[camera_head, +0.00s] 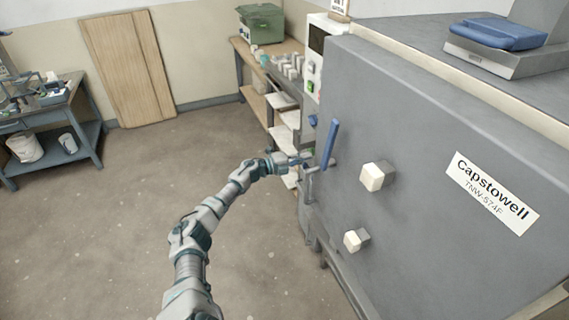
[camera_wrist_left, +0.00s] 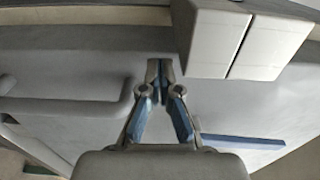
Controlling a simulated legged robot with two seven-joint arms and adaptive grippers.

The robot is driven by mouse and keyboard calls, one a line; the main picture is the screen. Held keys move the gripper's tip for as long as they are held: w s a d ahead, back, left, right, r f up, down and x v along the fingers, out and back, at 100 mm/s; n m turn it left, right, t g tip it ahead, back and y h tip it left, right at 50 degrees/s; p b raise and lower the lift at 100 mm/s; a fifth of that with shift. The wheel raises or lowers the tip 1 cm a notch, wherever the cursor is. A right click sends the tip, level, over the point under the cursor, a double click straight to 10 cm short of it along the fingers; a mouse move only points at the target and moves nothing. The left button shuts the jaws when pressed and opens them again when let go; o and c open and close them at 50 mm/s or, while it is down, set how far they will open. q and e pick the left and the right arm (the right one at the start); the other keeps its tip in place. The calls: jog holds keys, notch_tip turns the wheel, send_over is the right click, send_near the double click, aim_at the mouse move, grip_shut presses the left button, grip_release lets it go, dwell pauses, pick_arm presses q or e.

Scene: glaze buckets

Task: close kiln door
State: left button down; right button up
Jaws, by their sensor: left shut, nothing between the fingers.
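The grey kiln door (camera_head: 430,130) fills the right of the head view, with a white "Capstowell" label (camera_head: 492,193). A blue lever handle (camera_head: 330,145) stands upright near its left edge. Two pale square plugs, an upper one (camera_head: 373,177) and a lower one (camera_head: 352,241), stick out from its face. A pale strip runs along the door's top edge; whether the door is fully seated is unclear. My left gripper (camera_head: 306,159) is at the door's left edge, by the handle. In the left wrist view its fingers (camera_wrist_left: 161,72) are together and empty, close to a grey surface. My right gripper is not in view.
In the left wrist view a grey bar (camera_wrist_left: 70,103) is on the left and pale blocks (camera_wrist_left: 236,42) are at upper right. Behind the kiln edge stands a wooden bench (camera_head: 262,60) with a green box (camera_head: 261,23). The floor (camera_head: 110,220) at left is clear.

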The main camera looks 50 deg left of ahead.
pick_arm(q)
jog(key=v, duration=1)
